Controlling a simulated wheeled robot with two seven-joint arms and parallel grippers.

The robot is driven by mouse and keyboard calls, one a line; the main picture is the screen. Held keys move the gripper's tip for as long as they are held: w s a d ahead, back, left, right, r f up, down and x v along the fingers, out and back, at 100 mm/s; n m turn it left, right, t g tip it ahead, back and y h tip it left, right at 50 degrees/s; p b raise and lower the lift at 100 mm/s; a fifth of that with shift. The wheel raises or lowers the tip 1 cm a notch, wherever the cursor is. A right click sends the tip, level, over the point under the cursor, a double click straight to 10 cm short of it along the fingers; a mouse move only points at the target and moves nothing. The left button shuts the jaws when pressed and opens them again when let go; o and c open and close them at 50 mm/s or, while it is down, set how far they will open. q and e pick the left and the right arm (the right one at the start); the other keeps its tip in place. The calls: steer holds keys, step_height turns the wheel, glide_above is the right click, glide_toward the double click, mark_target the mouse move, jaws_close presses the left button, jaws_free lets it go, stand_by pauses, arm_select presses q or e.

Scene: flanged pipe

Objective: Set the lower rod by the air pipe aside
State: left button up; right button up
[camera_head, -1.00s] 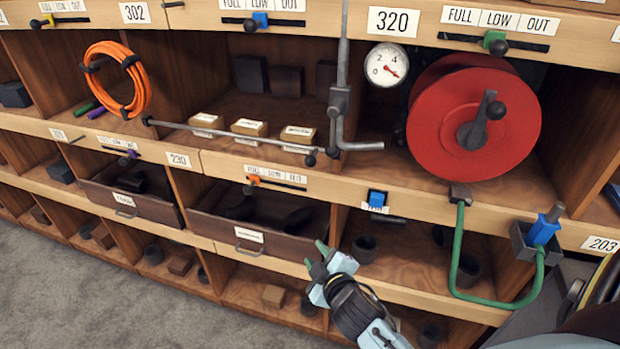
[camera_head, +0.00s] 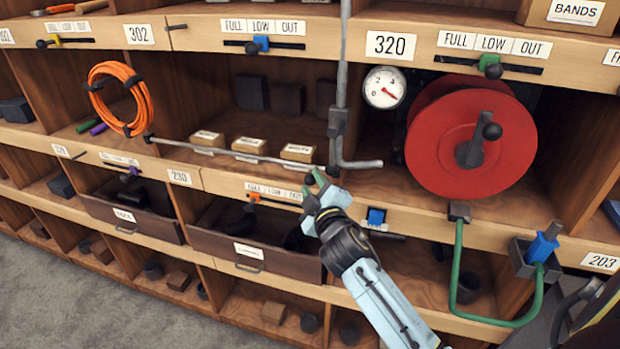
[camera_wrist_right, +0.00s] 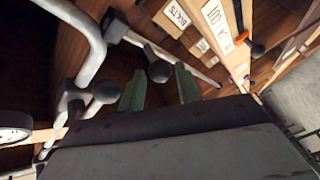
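The lower rod (camera_head: 232,154) is a thin grey bar running across the front of the upper shelf bay, from a dark knob at left to the foot of the air pipe (camera_head: 340,65). The air pipe is grey, upright, and bends right at its lower end. My right gripper (camera_head: 317,183) is just below the rod's right end, close to the pipe. In the right wrist view, its green fingers (camera_wrist_right: 160,88) stand apart with nothing gripped; a dark knob (camera_wrist_right: 159,71) shows just beyond the gap. Contact cannot be told. My left gripper is not in view.
A red reel (camera_head: 440,135) and a pressure gauge (camera_head: 384,87) are right of the pipe. Small labelled boxes (camera_head: 249,146) sit behind the rod. An orange slider (camera_head: 253,197) and a blue block (camera_head: 376,215) are on the shelf edge below. An orange hose coil (camera_head: 140,90) hangs at left.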

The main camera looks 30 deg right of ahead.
steer(key=shift+x, duration=1.35)
steer(key=shift+c, duration=0.3)
jaws_close()
